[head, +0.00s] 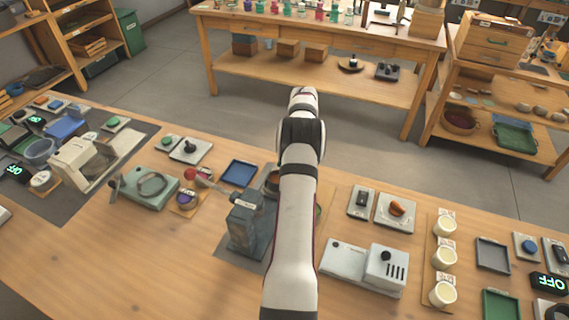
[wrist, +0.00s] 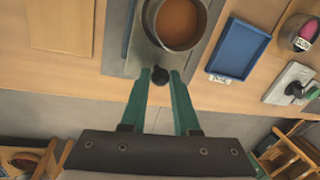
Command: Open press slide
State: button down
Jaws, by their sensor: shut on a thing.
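My gripper (wrist: 159,76) has two green fingers, shut on a small black knob (wrist: 158,73) in the wrist view. The knob sits at the edge of a grey metal base, directly beside a round metal cup (wrist: 147,25) with an orange-brown inside. This looks like the press and its slide; how far the slide is out cannot be told. In the head view, a blue-grey metal body (head: 246,225) stands left of my arm, with part of the round cup (head: 271,180) behind it. My arm hides the knob and my gripper there.
A blue tray (head: 238,173) lies left of the cup and also shows in the wrist view (wrist: 238,51). A grey-green device (head: 150,187) stands further left. A white box with a black knob (head: 386,270) and cream cups (head: 444,257) stand right of my arm.

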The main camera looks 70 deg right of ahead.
jog(key=c, duration=0.7)
grip_release()
jog(key=shift+o, duration=0.2)
jog(key=s+r, duration=0.3)
jog(key=r, duration=1.2)
jog(key=shift+d+r, duration=0.3)
